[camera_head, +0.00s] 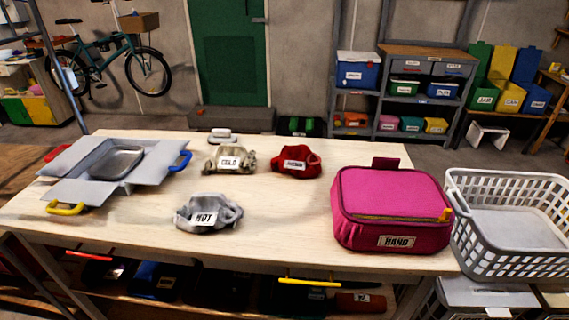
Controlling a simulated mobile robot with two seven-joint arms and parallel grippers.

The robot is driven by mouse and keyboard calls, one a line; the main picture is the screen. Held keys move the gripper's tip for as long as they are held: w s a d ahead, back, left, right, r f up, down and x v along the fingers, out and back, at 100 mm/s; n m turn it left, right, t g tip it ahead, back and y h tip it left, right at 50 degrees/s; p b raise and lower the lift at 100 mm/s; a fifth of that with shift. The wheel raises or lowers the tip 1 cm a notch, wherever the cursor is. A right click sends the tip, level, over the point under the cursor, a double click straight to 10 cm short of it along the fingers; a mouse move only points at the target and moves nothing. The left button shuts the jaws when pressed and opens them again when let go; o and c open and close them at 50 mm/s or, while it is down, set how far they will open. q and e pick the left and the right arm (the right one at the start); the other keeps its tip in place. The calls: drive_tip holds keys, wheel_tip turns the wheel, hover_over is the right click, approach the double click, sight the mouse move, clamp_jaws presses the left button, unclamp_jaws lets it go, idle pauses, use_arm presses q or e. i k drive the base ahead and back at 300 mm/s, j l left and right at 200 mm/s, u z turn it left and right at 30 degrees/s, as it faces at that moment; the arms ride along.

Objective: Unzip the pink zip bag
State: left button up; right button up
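The pink zip bag (388,192) stands on the right part of the wooden table, with a label reading "HAND" on its front. A yellow-orange zipper line (395,218) runs along the front edge of its top. The lid looks closed. A dark red tab stands up behind the bag. Neither of my grippers shows in the head view.
A white laundry basket (505,262) stands right beside the bag. Cloth bundles labelled COLD (229,161), HOT (208,216) and a red one (296,162) lie on the table (290,225). An open grey box (78,192) stands at left. The table's front middle is clear.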

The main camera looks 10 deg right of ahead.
sight(447, 212)
drive_tip(key=z, duration=1.35)
